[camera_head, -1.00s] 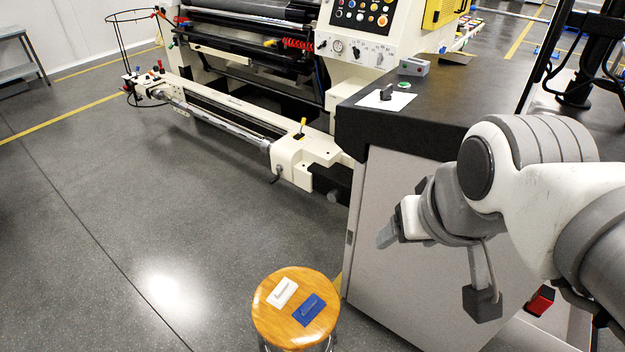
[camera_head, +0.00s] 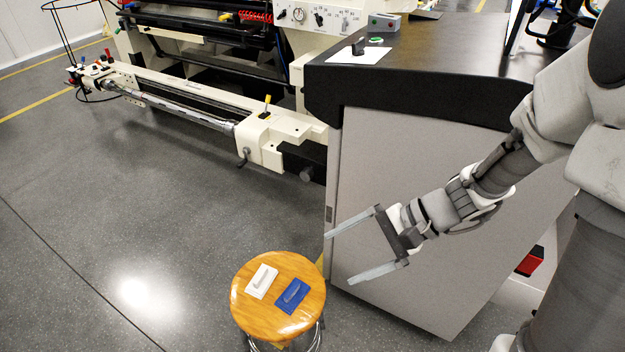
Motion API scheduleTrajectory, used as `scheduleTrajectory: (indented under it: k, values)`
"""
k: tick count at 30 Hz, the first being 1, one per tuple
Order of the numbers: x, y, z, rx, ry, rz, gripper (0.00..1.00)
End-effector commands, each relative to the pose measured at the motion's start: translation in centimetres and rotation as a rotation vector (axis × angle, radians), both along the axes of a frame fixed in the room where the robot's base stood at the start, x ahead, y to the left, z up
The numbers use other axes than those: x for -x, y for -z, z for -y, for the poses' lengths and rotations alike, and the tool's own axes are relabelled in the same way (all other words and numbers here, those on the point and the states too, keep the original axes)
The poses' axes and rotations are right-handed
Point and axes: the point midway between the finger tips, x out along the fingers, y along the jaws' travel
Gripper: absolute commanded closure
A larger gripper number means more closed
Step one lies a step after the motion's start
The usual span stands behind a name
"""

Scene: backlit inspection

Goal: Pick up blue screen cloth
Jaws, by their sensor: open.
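The blue screen cloth (camera_head: 292,296) lies on the right part of a round wooden stool (camera_head: 249,317), with a raised grey-blue strip on its top. A white cloth of similar shape (camera_head: 261,281) lies just left of it, close beside it. My gripper (camera_head: 338,257) is open and empty, its two long fingers spread wide and pointing left. It is in the air to the upper right of the stool, apart from the blue cloth.
A grey cabinet (camera_head: 420,190) with a dark top stands behind my gripper, right of the stool. A white sheet with a black object (camera_head: 357,52) lies on its top. A cream machine (camera_head: 280,135) stands at the back. The floor left of the stool is clear.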

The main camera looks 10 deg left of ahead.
Motion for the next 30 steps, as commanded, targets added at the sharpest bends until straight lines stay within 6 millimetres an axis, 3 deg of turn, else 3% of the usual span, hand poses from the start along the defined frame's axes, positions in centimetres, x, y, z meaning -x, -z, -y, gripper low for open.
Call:
scheduleTrajectory:
  k: [1, 12, 21, 25, 30]
  values:
    - [-0.5, 2.4, -0.3, -0.042, 0.045, -0.051, 0.00]
    - [-4.5, 15.2, -1.6, -0.299, 0.437, -0.333, 0.00]
    - [-5.5, 27.5, -0.9, -0.412, 0.795, -0.526, 0.00]
    - [-5.2, 31.5, -0.5, -0.427, 0.911, -0.580, 0.00]
    - [-4.7, 34.2, -0.2, -0.431, 0.990, -0.612, 0.00]
